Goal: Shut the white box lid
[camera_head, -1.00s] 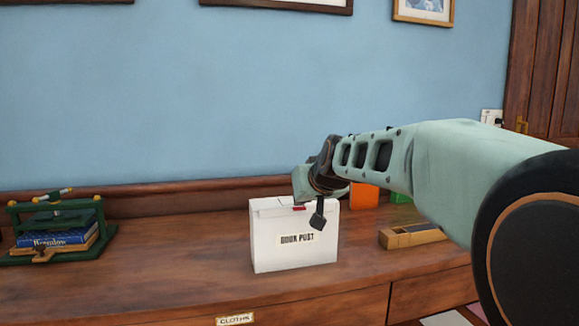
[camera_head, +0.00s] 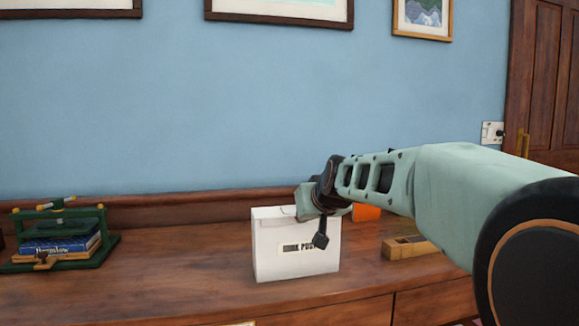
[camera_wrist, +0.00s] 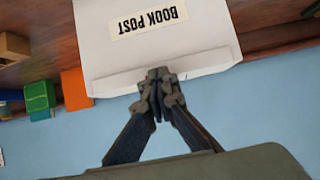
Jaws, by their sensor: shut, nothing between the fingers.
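The white box (camera_head: 280,262), with a "BOOK POST" label on its front, stands upright on the wooden top. It also shows upside down in the wrist view (camera_wrist: 195,45). Its lid (camera_wrist: 120,79) shows as a strip along the box's top edge; how far it is closed I cannot tell. My gripper (camera_wrist: 156,80) is shut and empty, its fingertips at the middle of that strip. In the head view my gripper (camera_head: 321,241) hangs at the box's upper right front and hides part of it. Whether it touches the lid I cannot tell.
An orange block (camera_head: 366,212) and a wooden block (camera_head: 408,247) are to the right of the box. A green block (camera_wrist: 39,97) shows in the wrist view. A green press with books (camera_head: 60,240) stands at far left. The wooden top (camera_head: 180,260) between is clear.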

